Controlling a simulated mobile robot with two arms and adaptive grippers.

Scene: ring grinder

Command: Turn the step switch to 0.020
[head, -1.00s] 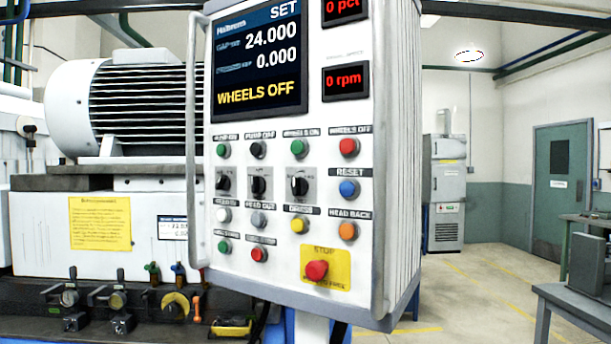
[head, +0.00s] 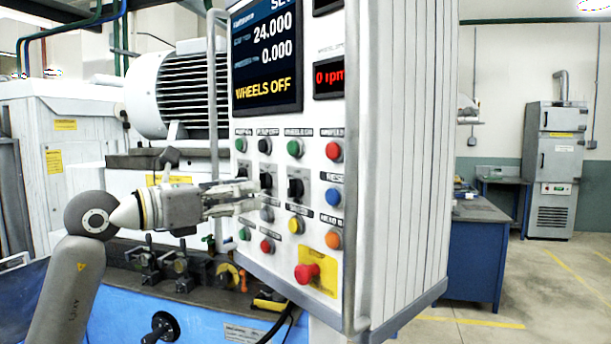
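The control panel (head: 318,215) carries a row of black rotary switches below the upper buttons. The middle rotary switch (head: 266,180) and the right one (head: 295,188) show. The left one is mostly hidden by my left gripper. The switch labels are too small to read, so I cannot tell which one is the step switch. My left gripper (head: 252,194) reaches in from the left, with its fingers pointing right at the panel face near the left and middle switches. I cannot tell whether it touches one, or how far its fingers are apart. My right gripper is not in view.
The screen (head: 266,55) reads 24.000, 0.000 and WHEELS OFF. Coloured buttons surround the switches, with a red stop button (head: 306,273) below. A vertical handle bar (head: 212,90) runs along the panel's left edge. A blue workbench (head: 475,250) stands behind at right.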

